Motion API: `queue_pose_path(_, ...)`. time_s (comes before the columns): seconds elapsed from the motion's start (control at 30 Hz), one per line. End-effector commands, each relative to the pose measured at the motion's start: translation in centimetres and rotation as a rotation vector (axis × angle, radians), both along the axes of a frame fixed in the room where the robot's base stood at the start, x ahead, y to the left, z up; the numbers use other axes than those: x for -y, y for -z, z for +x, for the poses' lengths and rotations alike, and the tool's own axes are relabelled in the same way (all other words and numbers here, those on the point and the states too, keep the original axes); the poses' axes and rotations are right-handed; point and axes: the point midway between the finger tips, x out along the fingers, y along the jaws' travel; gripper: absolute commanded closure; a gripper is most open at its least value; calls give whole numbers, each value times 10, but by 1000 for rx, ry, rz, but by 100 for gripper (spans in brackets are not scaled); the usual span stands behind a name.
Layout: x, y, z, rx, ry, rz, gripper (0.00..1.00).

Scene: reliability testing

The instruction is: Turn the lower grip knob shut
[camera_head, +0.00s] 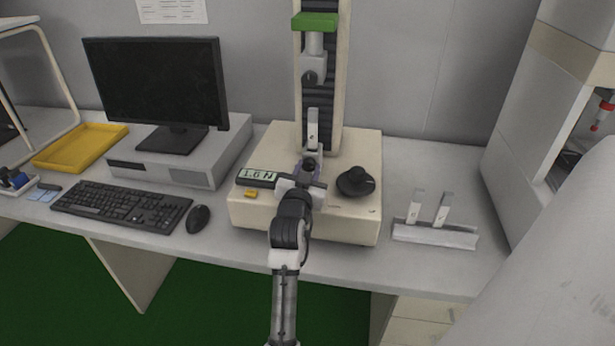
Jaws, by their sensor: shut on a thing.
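A cream test stand (350,222) stands on the bench with a tall column. Its upper grip (314,64) hangs from the column with a dark knob (309,77) on its front. A pale upright strip (313,125) rises from the lower grip, its lower end partly hidden. The dark lower grip knob (309,164) shows just beyond my fingers. My gripper (308,176) reaches in from the front and is shut on this knob, hiding part of it and of the grip. How far the knob is turned cannot be seen.
A display (258,177) reading 1.6 N and a yellow button (251,194) lie left of my gripper. A large black knob (355,182) stands close on the right. A metal rack (436,234), mouse (199,218), keyboard (122,206) and monitor (158,88) share the bench.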

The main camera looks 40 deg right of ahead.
Motion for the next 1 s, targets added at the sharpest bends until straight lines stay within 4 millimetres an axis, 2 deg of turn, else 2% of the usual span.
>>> queue_pose_path(0.33,0,2,0,99,1,87,92)
queue_pose_path(0.83,0,1,0,111,0,99,92)
queue_pose_path(0.87,0,1,0,111,0,99,66)
queue_pose_path(1.0,0,1,0,112,1,98,48)
